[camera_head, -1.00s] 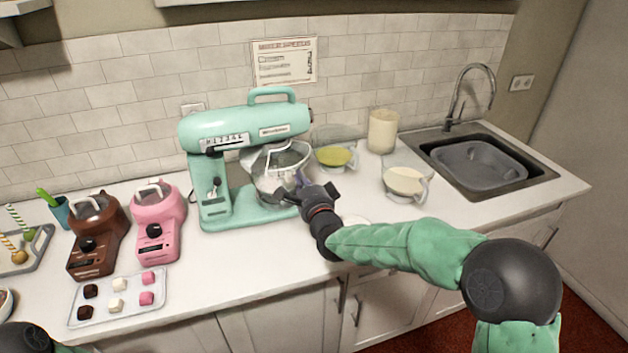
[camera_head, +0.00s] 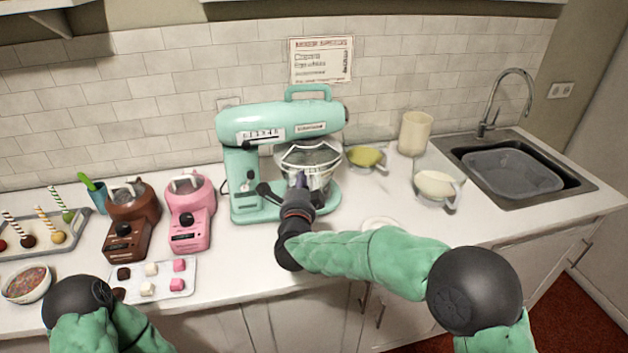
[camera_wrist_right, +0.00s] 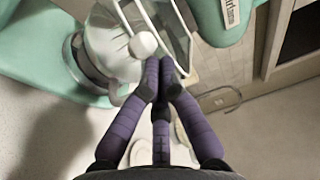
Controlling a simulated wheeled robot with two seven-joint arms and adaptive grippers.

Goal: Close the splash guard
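The mint-green stand mixer (camera_head: 240,165) stands on the counter with its metal bowl (camera_head: 322,179) under the head. The splash guard (camera_head: 308,153) is a clear panel with a white frame at the bowl's top; its exact angle is hard to tell. In the right wrist view the guard's white frame (camera_wrist_right: 183,32) and a round white knob (camera_wrist_right: 143,45) show beside my fingertips. My right gripper (camera_head: 299,181) is in front of the bowl. Its purple fingers (camera_wrist_right: 165,66) come together at the tips, close to the frame, with nothing visible between them.
A pink machine (camera_head: 190,215) and a brown machine (camera_head: 130,225) stand left of the mixer, behind a sweets tray (camera_head: 152,262). A jug of pale batter (camera_head: 437,185), a green-filled jug (camera_head: 365,158) and the sink (camera_head: 515,170) are to the right. Counter between jugs and mixer is partly free.

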